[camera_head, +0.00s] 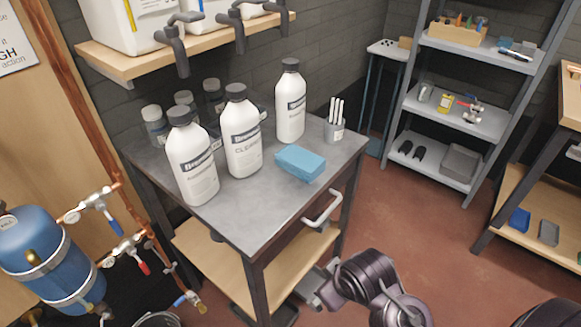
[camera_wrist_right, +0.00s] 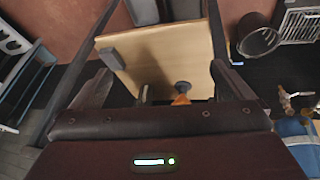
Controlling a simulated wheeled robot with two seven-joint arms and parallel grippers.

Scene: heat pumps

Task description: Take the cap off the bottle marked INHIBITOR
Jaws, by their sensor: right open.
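Three white bottles with black caps stand upright on the grey-topped cart (camera_head: 245,215): a front-left bottle (camera_head: 192,165), a middle bottle (camera_head: 242,140) whose label reads like CLEANER, and a back-right bottle (camera_head: 290,108). The small print on the other two is too blurred to tell which says INHIBITOR. All three caps are on. My right gripper (camera_head: 312,285) is low, beside the cart's front-right leg and below its top, apart from the bottles. Its fingers are spread and empty in the right wrist view (camera_wrist_right: 162,85). My left gripper is not visible.
A shelf with taps (camera_head: 110,62) overhangs the back. A drawer handle (camera_head: 322,209) sticks out in front. A blue tank (camera_head: 45,255) stands left.

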